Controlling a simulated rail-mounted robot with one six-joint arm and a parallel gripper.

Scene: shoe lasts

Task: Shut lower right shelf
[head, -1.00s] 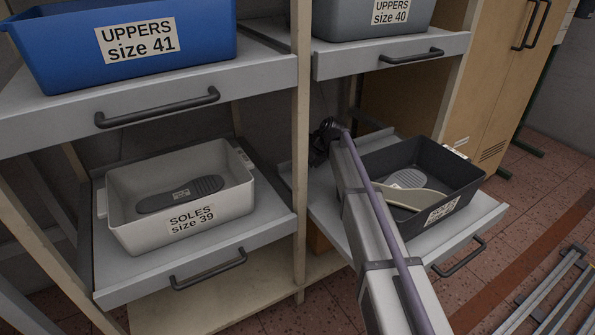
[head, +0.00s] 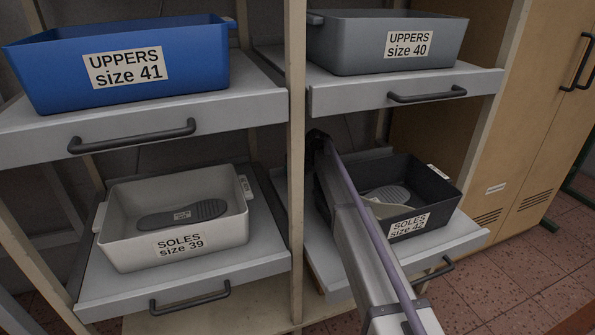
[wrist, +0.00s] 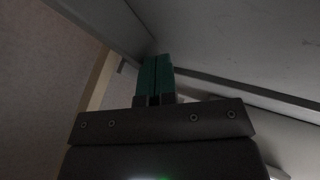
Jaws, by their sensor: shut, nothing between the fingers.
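The lower right shelf (head: 455,243) is a grey tray pulled out of the rack, with a dark handle (head: 436,272) on its front. It carries a dark bin (head: 445,190) labelled SOLES size 42, with a grey sole (head: 388,194) inside. My arm crosses in front of the shelf's left part and hides part of the bin. The fingers are hidden in the head view. In the wrist view my gripper (wrist: 157,75) has its teal fingers together and empty, close to grey panels. I cannot tell whether they touch.
The upper right shelf (head: 330,98) with a grey bin (head: 345,45) sits above. A wooden post (head: 297,150) divides it from the left shelves, which hold a blue bin (head: 200,75) and a white bin (head: 120,250). A cabinet (head: 535,120) stands at the right.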

